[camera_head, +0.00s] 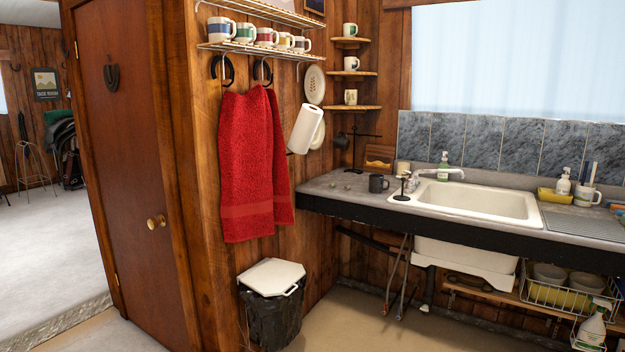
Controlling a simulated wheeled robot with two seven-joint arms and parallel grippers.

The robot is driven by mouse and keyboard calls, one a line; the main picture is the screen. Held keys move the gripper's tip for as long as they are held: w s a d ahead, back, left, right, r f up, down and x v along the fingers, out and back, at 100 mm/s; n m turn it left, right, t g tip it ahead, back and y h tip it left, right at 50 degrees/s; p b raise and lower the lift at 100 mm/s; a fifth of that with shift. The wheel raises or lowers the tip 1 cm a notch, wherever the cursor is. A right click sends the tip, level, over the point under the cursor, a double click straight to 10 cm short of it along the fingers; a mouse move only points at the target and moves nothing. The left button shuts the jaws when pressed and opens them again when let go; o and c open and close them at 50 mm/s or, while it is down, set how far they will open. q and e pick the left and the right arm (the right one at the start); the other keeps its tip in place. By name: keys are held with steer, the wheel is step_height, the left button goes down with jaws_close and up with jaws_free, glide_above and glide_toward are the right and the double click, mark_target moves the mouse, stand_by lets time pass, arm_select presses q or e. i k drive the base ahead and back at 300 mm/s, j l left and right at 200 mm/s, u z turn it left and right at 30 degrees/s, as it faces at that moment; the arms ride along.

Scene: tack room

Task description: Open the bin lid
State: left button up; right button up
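A black bin (274,322) stands on the floor against the wood wall, below a red towel. Its white lid (272,277) lies on top and looks shut. A handle (291,290) shows at the lid's front right edge. The lid's back edge is close to the wall. Neither of my grippers shows in the head view.
A red towel (250,165) hangs just above the bin. A brown door (118,150) with a brass knob is to the left. A counter with a white sink (478,203) is to the right, with a wire basket (560,297) beneath it. Floor (360,325) right of the bin is clear.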

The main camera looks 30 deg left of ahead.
mark_target(275, 276)
steer(key=i+j+u, duration=0.1)
steer(key=i+j, duration=0.3)
steer(key=j, duration=0.25)
steer(key=i+j+u, duration=0.15)
steer(key=i+j, duration=0.3)
steer(key=j, duration=0.2)
steer(key=i+j+u, duration=0.1)
steer(key=i+j, duration=0.4)
